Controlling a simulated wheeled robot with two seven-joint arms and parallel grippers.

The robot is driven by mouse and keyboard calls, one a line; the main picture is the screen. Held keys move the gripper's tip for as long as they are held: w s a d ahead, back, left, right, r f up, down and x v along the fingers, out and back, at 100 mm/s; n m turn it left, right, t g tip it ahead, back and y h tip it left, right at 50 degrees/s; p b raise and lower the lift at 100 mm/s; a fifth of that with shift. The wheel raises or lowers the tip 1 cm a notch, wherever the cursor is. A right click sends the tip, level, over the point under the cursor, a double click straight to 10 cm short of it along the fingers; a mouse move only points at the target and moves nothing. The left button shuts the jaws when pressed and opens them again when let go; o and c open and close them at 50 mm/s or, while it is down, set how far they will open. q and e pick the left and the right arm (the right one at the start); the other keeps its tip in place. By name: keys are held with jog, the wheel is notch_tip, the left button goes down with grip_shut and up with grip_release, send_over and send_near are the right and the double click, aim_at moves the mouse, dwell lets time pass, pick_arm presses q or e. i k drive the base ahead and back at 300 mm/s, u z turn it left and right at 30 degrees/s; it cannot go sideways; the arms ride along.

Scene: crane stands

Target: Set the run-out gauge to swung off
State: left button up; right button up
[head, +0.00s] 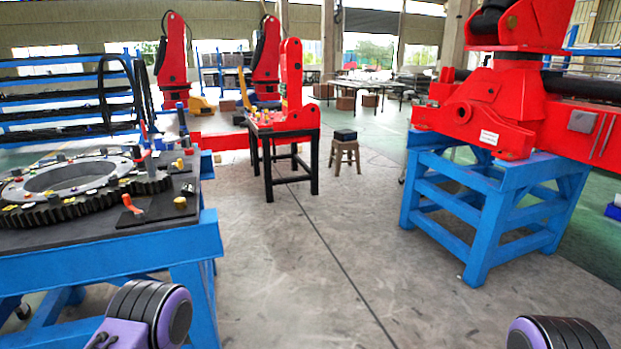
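A blue workbench (110,262) with a dark top stands at the left. A large dark toothed ring (85,207) lies on it, with many small coloured parts on and around it. Near the bench's right end, an orange-red lever (133,205) stands on a small black plate. A thin upright post (148,160) stands behind the ring. I cannot tell for sure which small part is the run-out gauge, or how it is set. Neither gripper shows; only purple and black parts of my arms are at the bottom edge.
A red crane part sits on a blue stand (480,225) at the right. A dark table (285,135) with a red part stands ahead, beside a small stool (344,150). Red cranes and blue shelves (65,95) are behind. The grey floor (300,270) between the stands is clear.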

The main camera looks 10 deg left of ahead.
aim_at(172, 140)
jog(key=i, duration=1.4)
jog(key=u, duration=0.85)
jog(key=k, duration=1.3)
jog(key=z, duration=0.75)
jog(key=i, duration=1.6)
jog(key=u, duration=0.8)
jog(key=i, duration=0.8)
jog(key=u, duration=1.3)
jog(key=i, duration=0.35)
jog(key=u, duration=0.3)
